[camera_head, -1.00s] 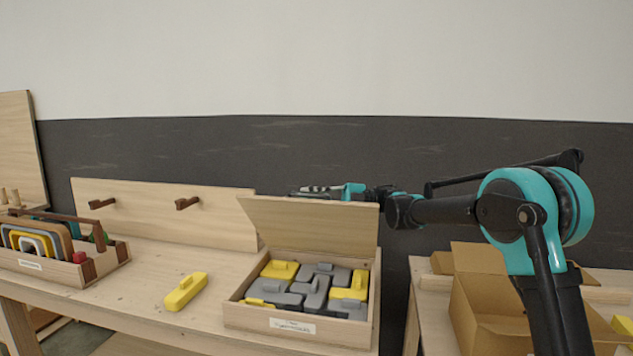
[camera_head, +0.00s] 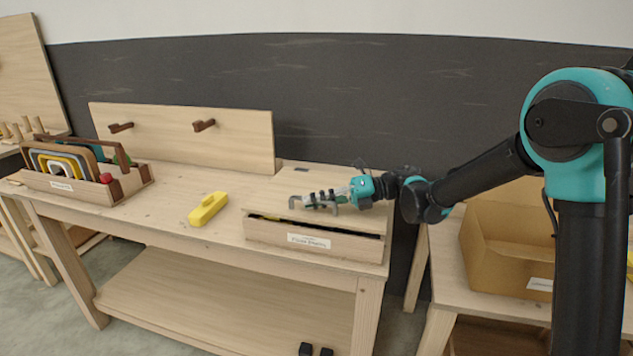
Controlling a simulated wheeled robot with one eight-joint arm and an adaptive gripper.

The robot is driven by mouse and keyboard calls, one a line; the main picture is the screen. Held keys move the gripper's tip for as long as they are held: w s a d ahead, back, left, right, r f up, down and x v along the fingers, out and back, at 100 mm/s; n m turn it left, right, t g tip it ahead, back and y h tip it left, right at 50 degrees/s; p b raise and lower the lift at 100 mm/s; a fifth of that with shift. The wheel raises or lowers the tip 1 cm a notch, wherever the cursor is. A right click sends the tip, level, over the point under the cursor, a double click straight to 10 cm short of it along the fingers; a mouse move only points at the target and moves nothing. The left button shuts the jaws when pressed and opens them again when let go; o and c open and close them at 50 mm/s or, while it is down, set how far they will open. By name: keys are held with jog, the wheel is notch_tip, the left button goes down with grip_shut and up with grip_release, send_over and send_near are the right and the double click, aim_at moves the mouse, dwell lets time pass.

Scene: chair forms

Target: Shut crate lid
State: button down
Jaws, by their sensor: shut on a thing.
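The wooden crate (camera_head: 275,237) stands at the right end of the workbench, with a white label on its front. Its flat wooden lid (camera_head: 327,180) is tilted down almost level over it. A dark gap shows between the lid's front edge and the crate's front wall. My gripper (camera_head: 314,203) is over the front part of the lid, coming in from the right. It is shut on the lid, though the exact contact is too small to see. The lid hides nearly everything inside the crate.
A yellow block (camera_head: 208,209) lies on the workbench (camera_head: 160,212) left of the crate. A wooden carrier (camera_head: 80,187) with coloured arches stands farther left. A pegged backboard (camera_head: 180,139) stands behind. An open cardboard box (camera_head: 505,245) is on the right table.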

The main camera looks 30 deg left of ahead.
aim_at(359, 213)
jog(key=shift+s+d+f+n, duration=0.15)
jog(key=shift+f+n, duration=0.15)
jog(key=shift+f, duration=0.85)
jog(key=c, duration=1.8)
grip_release()
jog(key=shift+f, duration=0.1)
jog(key=shift+c, duration=0.2)
jog(key=v, duration=1.1)
jog(key=shift+d+r, duration=0.25)
jog(key=shift+d, duration=0.05)
jog(key=shift+w+d, duration=0.1)
jog(key=shift+w, duration=0.1)
jog(key=shift+s, duration=0.1)
